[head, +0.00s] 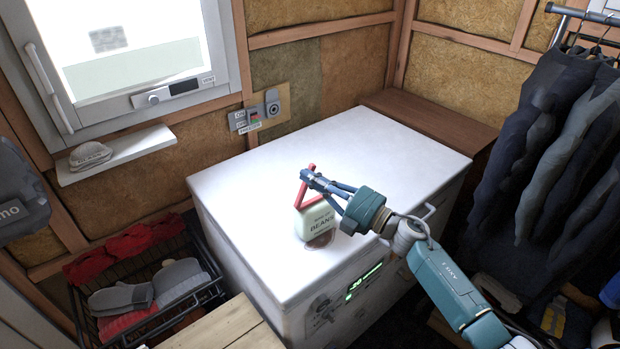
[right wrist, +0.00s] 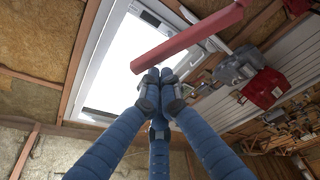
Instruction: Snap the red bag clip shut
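The white bag labelled "BEANS" (head: 316,222) stands on the white chest freezer, near its front edge. The red bag clip (head: 303,193) sits at the top of the bag; one bar lies along the bag's top and the other arm rises from its left end, so the clip stands open. My right gripper (head: 306,175) is at the raised arm, above the bag. In the right wrist view its fingertips (right wrist: 158,82) come together with nothing visible between them, and the red clip arm (right wrist: 190,38) passes just beyond them. My left gripper is not in view.
The freezer top (head: 400,160) is otherwise clear. A window with a shelf (head: 118,155) is at the left, above a wire basket of gloves and clothing (head: 150,285). Dark garments (head: 560,140) hang at the right. A wooden surface (head: 225,325) is at the lower front.

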